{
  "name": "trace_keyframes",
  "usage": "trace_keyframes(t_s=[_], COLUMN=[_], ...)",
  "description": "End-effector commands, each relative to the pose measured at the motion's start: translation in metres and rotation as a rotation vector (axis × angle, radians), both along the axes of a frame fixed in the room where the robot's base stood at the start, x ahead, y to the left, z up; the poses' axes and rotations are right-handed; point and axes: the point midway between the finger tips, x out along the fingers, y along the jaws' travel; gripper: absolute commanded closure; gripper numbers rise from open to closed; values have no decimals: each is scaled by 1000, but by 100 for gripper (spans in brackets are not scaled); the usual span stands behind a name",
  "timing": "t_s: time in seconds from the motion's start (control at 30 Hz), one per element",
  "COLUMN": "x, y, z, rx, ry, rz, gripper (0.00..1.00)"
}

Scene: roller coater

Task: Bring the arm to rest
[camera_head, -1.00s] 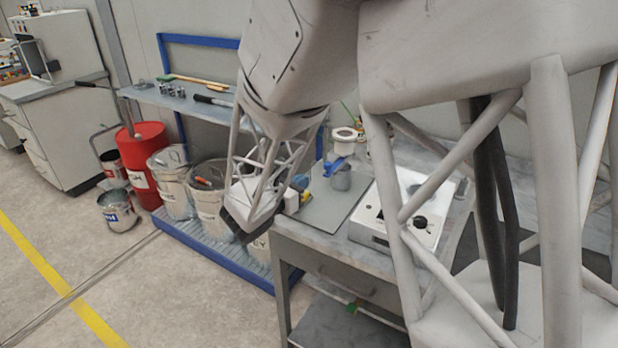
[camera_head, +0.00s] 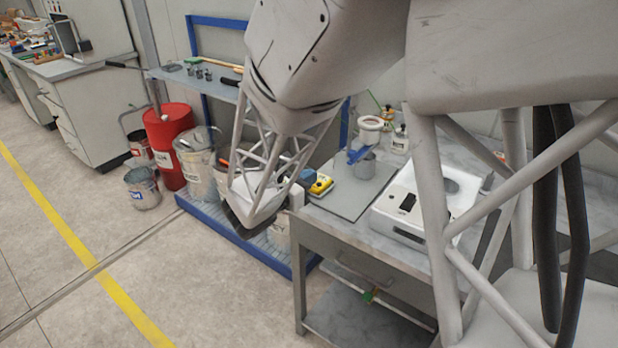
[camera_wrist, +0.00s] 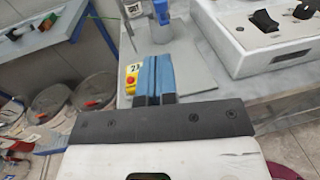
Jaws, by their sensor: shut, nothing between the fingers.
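My arm comes down from the top of the head view, with its lattice wrist section above the left end of the workbench (camera_head: 335,240). My gripper (camera_wrist: 155,78) shows in the wrist view as two blue fingers pressed together, beyond a dark crossbar. Nothing is seen held between them. The fingertips appear in front of a yellow device (camera_wrist: 131,76) with a red button; I cannot tell the gap between them.
Buckets (camera_head: 196,165) and a red drum (camera_head: 168,140) stand left, below a shelf (camera_head: 205,86). Open floor (camera_head: 75,200) lies at the far left.

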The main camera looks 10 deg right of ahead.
Motion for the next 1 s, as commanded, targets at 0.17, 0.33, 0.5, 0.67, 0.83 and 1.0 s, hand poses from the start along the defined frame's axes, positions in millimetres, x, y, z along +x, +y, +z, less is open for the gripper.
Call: trace_keyframes(t_s=[0.17,0.33,0.5,0.67,0.83,1.0], x=[-2,-12,-38,-72,-111,-149], y=[-3,-18,-46,-76,-98,-112], z=[1,8,19,29,36,42], rx=[11,71,200,366,556,744], ry=[-3,-20,-59,-121,-201,-294], rz=[-10,-67,-188,-340,-506,-667], gripper=[100,100,100,100,100,100])
